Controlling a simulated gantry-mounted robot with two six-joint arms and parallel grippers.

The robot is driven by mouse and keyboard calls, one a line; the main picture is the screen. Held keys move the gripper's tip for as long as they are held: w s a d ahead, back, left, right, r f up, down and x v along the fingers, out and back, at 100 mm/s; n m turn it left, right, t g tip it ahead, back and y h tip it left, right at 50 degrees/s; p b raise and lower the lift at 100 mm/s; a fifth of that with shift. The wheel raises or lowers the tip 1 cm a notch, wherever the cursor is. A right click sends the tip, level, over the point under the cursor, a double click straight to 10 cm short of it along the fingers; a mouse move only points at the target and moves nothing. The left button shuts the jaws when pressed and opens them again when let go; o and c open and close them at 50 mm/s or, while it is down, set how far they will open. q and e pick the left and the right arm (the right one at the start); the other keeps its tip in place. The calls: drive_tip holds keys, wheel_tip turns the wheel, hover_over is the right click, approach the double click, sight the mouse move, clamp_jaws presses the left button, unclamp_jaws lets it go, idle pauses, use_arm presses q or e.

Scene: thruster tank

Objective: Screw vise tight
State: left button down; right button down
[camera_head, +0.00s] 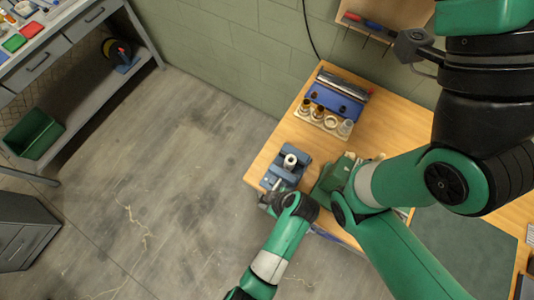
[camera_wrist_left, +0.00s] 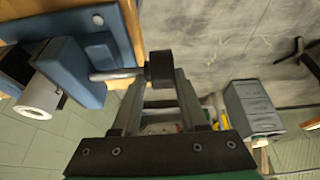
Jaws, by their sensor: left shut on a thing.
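The blue vise (camera_head: 277,178) stands at the left front edge of the wooden bench. A white hollow cylinder (camera_head: 290,161) sits at its jaws, and it also shows in the left wrist view (camera_wrist_left: 40,97). In that view a metal screw rod (camera_wrist_left: 115,74) runs from the blue vise body (camera_wrist_left: 72,68) to a black knob (camera_wrist_left: 160,70). My left gripper (camera_wrist_left: 161,86) is shut on the knob, one finger on each side. In the head view my left wrist hides most of this grip. I do not make out my right gripper.
Behind the vise, a holder with several small fittings (camera_head: 325,122) and a blue tray (camera_head: 337,100) stand by the wall. A green object (camera_head: 332,178) is close to the vise's right. The floor (camera_head: 170,170) left of the bench is clear; a grey shelf unit (camera_head: 75,45) stands beyond.

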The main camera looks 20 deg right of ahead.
use_arm(q)
drive_tip(key=shift+s+a+y, duration=0.1)
drive_tip(key=shift+s+y, duration=0.1)
drive_tip(key=shift+y, duration=0.1)
drive_tip(key=shift+s+t+y+p, duration=0.1)
drive_tip(key=shift+t+y+p, duration=0.3)
drive_tip(key=shift+t, duration=0.2)
drive_tip(key=shift+d+f+t+y, duration=0.2)
drive_tip(key=shift+t+y, duration=0.4)
drive_tip(key=shift+s+d+f+t+y+b, duration=0.1)
drive_tip(key=shift+s+f+t+y+b, duration=0.1)
drive_tip(key=shift+t+y+b, duration=1)
drive_tip(key=shift+t+b, duration=0.1)
drive_tip(key=shift+b, duration=0.8)
drive_tip(key=shift+r, duration=0.1)
